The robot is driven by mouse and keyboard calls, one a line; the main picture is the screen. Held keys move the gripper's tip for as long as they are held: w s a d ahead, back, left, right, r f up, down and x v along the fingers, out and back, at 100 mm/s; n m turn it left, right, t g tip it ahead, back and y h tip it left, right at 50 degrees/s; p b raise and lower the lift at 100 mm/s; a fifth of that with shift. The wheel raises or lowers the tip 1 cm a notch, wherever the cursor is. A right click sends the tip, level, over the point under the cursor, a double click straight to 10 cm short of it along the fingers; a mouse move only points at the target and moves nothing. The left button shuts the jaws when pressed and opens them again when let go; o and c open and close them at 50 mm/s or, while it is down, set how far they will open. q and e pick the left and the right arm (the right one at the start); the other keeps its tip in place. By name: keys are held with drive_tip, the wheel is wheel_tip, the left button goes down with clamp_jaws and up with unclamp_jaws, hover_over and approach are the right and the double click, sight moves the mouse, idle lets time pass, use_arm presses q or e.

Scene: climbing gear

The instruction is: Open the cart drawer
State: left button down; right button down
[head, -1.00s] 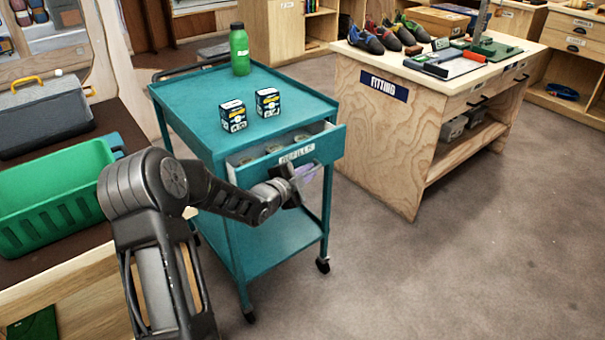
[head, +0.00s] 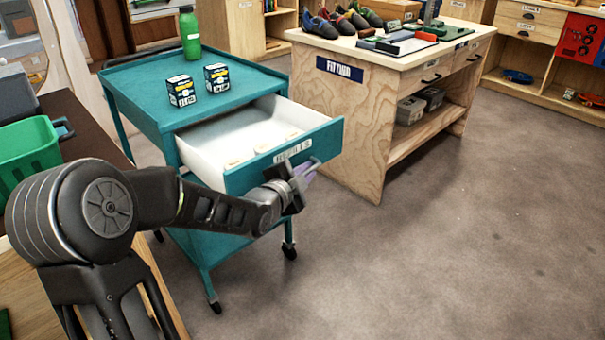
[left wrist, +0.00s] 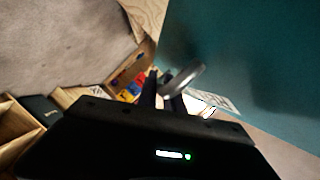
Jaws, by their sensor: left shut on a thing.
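The teal cart (head: 140,98) stands at the left centre in the head view. Its drawer (head: 285,152) is pulled well out, and its white inside shows with a few small pale items near the front. A label is on the drawer front. My left gripper (head: 303,174) is at the drawer front, shut on the drawer handle (head: 314,163). In the left wrist view the metal handle (left wrist: 183,77) lies at the fingers (left wrist: 165,88), beside the teal drawer front (left wrist: 240,60). My right gripper is not in view.
Two small dark boxes (head: 181,91) (head: 217,78) and a green bottle (head: 190,34) stand on the cart top. A wooden fitting bench (head: 350,110) with shoes stands behind to the right. A green crate (head: 28,150) is at left. The floor (head: 420,250) at right is clear.

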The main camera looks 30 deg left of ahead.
use_arm(q)
drive_tip(key=c, duration=1.8)
unclamp_jaws()
drive_tip(key=shift+o, duration=0.2)
drive_tip(key=p+v, duration=0.1)
drive_tip(key=v, duration=0.7)
drive_tip(key=shift+a, duration=0.1)
